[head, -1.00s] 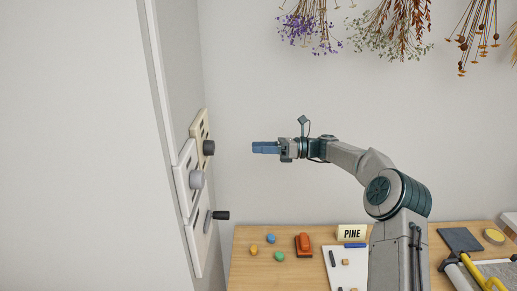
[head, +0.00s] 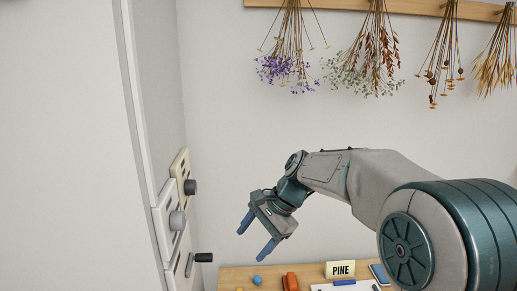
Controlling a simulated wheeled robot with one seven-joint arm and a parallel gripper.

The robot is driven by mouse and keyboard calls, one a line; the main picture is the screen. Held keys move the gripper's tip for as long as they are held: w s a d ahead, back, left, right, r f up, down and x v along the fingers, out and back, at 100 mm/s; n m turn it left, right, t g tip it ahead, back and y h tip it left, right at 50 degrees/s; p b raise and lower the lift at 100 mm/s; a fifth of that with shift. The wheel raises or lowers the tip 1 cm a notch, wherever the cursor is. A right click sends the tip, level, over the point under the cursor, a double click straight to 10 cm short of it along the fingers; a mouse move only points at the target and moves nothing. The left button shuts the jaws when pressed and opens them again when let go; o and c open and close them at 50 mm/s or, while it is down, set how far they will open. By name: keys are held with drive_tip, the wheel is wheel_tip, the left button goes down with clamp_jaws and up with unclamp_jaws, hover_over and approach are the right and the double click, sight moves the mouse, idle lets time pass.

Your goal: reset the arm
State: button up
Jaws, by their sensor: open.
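My gripper (head: 257,236) hangs in the air in the middle of the head view, at the end of my bent arm. Its two blue fingers are spread apart and point down and to the left. Nothing is between them. The gripper is right of the wall panels with knobs and appears above the wooden table, touching nothing.
Cream and white panels at left carry a dark grey knob (head: 190,187), a light grey knob (head: 177,220) and a black handle (head: 203,257). The table (head: 228,272) holds a PINE sign (head: 340,269), an orange-red object (head: 291,281) and a clipboard (head: 325,287). Dried flowers (head: 290,45) hang above.

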drive_tip(key=s+d+f+n+t+h, duration=0.2)
drive_tip(key=s+d+n+h, duration=0.1)
drive_tip(key=s+d, duration=0.5)
drive_tip(key=s+d+f+n+t+h, duration=0.1)
drive_tip(key=s+d+n, duration=0.5)
drive_tip(key=s, duration=0.6)
drive_tip(key=shift+s+d+f+t+h+b, duration=0.4)
drive_tip(key=shift+d+f+h, duration=0.35)
drive_tip(key=shift+d+h, duration=0.3)
